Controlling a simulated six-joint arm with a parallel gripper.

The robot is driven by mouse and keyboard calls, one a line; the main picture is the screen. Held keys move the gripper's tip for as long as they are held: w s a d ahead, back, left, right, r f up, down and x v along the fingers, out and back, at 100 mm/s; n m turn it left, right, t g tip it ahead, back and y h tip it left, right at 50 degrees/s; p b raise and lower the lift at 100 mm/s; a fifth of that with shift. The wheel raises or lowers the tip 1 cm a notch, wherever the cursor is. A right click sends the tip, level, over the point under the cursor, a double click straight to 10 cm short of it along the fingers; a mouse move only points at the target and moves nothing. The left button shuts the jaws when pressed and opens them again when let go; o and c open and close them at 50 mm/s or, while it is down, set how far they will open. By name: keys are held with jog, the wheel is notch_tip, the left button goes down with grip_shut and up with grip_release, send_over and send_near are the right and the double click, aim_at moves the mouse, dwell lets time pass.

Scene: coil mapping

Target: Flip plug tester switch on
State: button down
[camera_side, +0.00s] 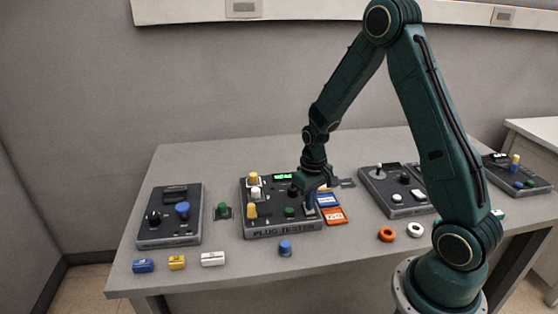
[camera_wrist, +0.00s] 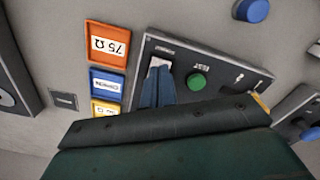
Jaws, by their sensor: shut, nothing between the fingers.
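The plug tester (camera_side: 285,231) is a dark box on the table in the side view, with a lit green display (camera_side: 284,176) and several plugs and knobs. Its panel (camera_wrist: 228,70) fills the middle of the wrist view, with a green button (camera_wrist: 197,81) and a white-topped switch area (camera_wrist: 159,63). My gripper (camera_side: 311,208) points down at the tester's right front corner. In the wrist view its shut, empty fingers (camera_wrist: 157,88) sit at the switch, left of the green button. They cover most of the switch, so I cannot tell its position or whether they touch it.
Orange (camera_side: 335,216) and blue (camera_side: 327,200) cards lie right of the tester. A blue plug (camera_side: 285,248) stands in front. Other control boxes stand left (camera_side: 170,222) and right (camera_side: 398,198). Small blocks and rings lie near the front edge.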

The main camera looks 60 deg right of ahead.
notch_tip(320, 180, up, 6)
jog(key=shift+r, duration=0.25)
dwell(0.8)
jog(key=s+a+r+n+t, duration=0.1)
jog(key=s+a+r, duration=0.25)
jog(key=r, duration=0.35)
jog(key=s+a+r+t, duration=0.2)
jog(key=s+a+r, duration=0.15)
jog(key=r, duration=0.35)
jog(key=s+a+r+n+t, duration=0.1)
jog(key=s+a+r, duration=0.1)
jog(key=s, duration=0.3)
jog(key=s+a+r+n+t, duration=0.1)
jog(key=s+a+r, duration=0.2)
jog(key=s, duration=0.3)
jog(key=shift+a+t, duration=0.3)
jog(key=shift+a, duration=0.25)
jog(key=shift+w, duration=0.1)
